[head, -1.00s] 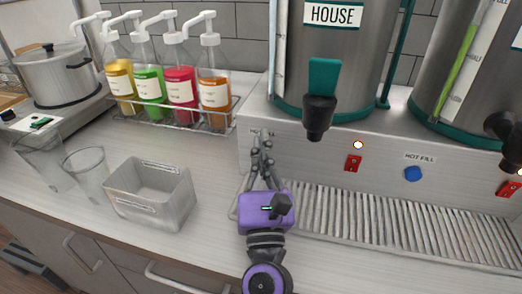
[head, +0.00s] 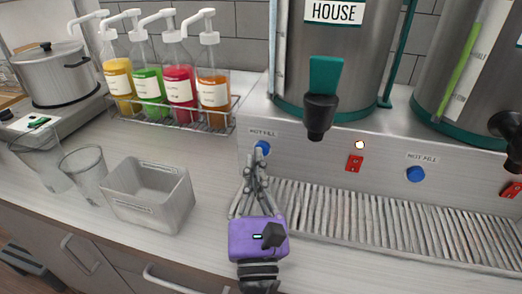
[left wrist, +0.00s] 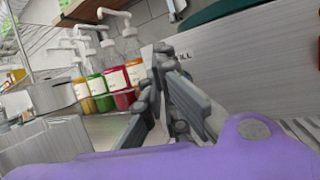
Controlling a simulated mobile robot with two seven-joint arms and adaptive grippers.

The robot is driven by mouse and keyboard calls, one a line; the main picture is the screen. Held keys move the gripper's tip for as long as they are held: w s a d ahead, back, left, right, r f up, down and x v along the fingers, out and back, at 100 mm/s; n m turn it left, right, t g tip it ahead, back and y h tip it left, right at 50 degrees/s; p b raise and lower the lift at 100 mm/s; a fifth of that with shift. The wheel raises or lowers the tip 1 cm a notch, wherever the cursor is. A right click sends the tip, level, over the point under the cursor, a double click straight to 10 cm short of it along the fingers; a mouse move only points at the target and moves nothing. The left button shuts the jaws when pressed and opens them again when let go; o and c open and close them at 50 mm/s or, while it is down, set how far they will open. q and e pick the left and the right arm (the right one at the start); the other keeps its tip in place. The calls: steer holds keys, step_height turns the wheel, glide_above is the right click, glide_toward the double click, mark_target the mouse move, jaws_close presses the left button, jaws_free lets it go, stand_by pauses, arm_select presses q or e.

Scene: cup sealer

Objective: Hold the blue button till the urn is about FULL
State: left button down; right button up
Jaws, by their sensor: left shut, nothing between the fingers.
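The HOUSE urn (head: 340,75), steel with a teal base, stands on a pale dispenser housing. One round blue button (head: 262,147) sits under a HOT FILL label on the housing's left front. A second blue button (head: 416,174) sits further right under another HOT FILL label. My purple left gripper (head: 254,158) is shut and empty, its fingertips just below the left blue button; whether they touch it I cannot tell. Its fingers (left wrist: 170,70) also show in the left wrist view, where no button is visible. My right gripper is not in view.
A second urn (head: 470,95) has a gauge with a green column. Red switches (head: 354,164) and a ribbed drip tray (head: 370,225) lie near the housing. Left are a grey bin (head: 150,195), clear cups (head: 85,172), syrup bottles (head: 165,80) and a pot (head: 55,75).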

arm_select(q)
steer(key=shift+s+a+r, duration=0.1)
steer(key=shift+s+a, duration=0.05)
steer(key=shift+s, duration=0.4)
steer(key=shift+s+a+r, duration=0.1)
steer(key=shift+s+a, duration=0.05)
steer(key=shift+s, duration=0.35)
stand_by(0.6)
